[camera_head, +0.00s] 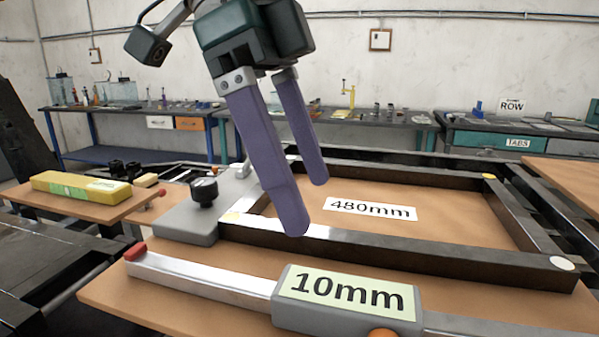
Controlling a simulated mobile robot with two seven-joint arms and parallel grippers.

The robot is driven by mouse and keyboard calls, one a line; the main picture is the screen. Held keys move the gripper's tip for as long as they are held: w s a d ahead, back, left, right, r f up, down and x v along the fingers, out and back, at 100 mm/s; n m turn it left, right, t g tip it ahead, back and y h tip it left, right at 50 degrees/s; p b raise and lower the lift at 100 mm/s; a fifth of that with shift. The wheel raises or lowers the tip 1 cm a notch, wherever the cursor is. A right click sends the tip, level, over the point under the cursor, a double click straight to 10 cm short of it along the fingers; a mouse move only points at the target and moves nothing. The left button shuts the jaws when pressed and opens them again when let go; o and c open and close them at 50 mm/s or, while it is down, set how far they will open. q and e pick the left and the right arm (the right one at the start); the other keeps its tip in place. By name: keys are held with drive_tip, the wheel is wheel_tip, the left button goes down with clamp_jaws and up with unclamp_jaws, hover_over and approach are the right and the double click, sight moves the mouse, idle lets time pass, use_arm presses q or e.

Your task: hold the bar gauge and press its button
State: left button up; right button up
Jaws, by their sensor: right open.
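The bar gauge (345,295) lies along the front of the wooden board. It has a silver bar, a red end tip (135,251) at its left, and a grey body with a pale label reading "10mm". An orange button (383,333) shows at the bottom picture edge, partly cut off. The gauge's right end runs out of clear view. My right gripper (306,207) hangs from above with two purple fingers apart and nothing between them. Its fingertips are over the dark frame, behind the gauge in the picture. My left gripper is not in view.
A dark rectangular frame (400,250) with a "480mm" label (370,209) lies behind the gauge. A grey block with a black knob (204,192) sits at its left corner. A yellow-green level (82,187) lies on a side board. Benches line the back wall.

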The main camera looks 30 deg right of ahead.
sight(347, 291)
drive_tip(key=shift+s+a+f, duration=0.1)
drive_tip(key=shift+s+f, duration=0.2)
drive_tip(key=shift+f, duration=0.2)
drive_tip(key=x, duration=0.9)
drive_tip(key=shift+s+d, duration=0.1)
drive_tip(key=shift+d, duration=0.1)
drive_tip(key=shift+c, duration=0.4)
clamp_jaws()
idle(0.4)
idle(0.9)
